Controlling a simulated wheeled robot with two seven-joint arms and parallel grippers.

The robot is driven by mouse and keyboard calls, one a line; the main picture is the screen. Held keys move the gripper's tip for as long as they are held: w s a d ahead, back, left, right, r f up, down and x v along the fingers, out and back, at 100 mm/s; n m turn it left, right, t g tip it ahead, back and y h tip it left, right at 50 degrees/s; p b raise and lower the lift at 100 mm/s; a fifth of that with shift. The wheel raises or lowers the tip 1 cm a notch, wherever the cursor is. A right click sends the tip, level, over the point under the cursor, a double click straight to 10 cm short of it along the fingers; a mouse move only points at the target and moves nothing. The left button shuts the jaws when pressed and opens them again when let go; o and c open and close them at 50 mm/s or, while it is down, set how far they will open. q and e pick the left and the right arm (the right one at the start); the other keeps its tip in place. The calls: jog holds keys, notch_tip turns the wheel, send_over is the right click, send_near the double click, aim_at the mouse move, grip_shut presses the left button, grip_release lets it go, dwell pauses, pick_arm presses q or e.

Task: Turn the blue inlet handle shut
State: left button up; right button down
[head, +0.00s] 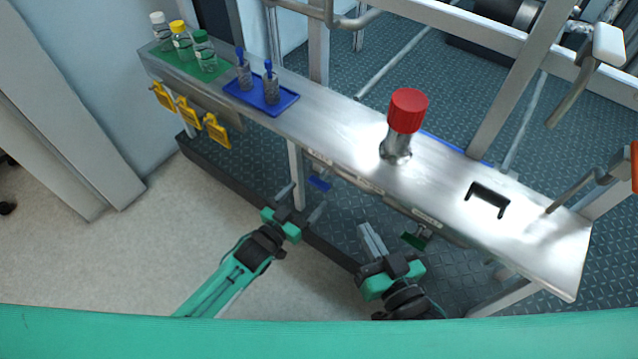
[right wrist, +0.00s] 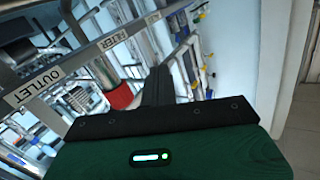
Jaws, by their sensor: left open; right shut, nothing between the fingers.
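The blue inlet handle (head: 319,184) shows in the head view just under the front edge of the steel shelf, left of the middle. My left gripper (head: 301,201) is open, with its fingers spread, just below and left of the blue handle. In this view I cannot tell whether a finger touches it. My right gripper (head: 369,236) is shut and empty, right of and lower than the blue handle. The right gripper's dark fingers (right wrist: 156,88) also show in the right wrist view. I cannot make out the blue handle in that view.
A green handle (head: 415,240) hangs under the shelf (head: 335,125), close right of my right gripper. A red-capped post (head: 407,110), a blue tray (head: 243,96) and several bottles stand on the shelf. Yellow tags (head: 188,113) hang at its left. The floor (head: 90,260) at left is clear.

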aim_at(316, 186)
pick_arm(q)
jog(key=b+x, duration=0.1)
jog(key=x, duration=0.4)
jog(key=shift+w+d, duration=0.25)
jog(key=shift+w, duration=0.1)
jog(key=shift+w+d, duration=0.35)
jog(key=shift+w, duration=0.1)
pick_arm(e)
notch_tip(316, 186, up, 6)
jog(key=w+d+t, duration=0.1)
jog(key=w+t, duration=0.1)
jog(key=t, duration=0.2)
jog(key=shift+d+r, duration=0.25)
jog(key=shift+d, duration=0.15)
pick_arm(q)
jog(key=c, duration=1)
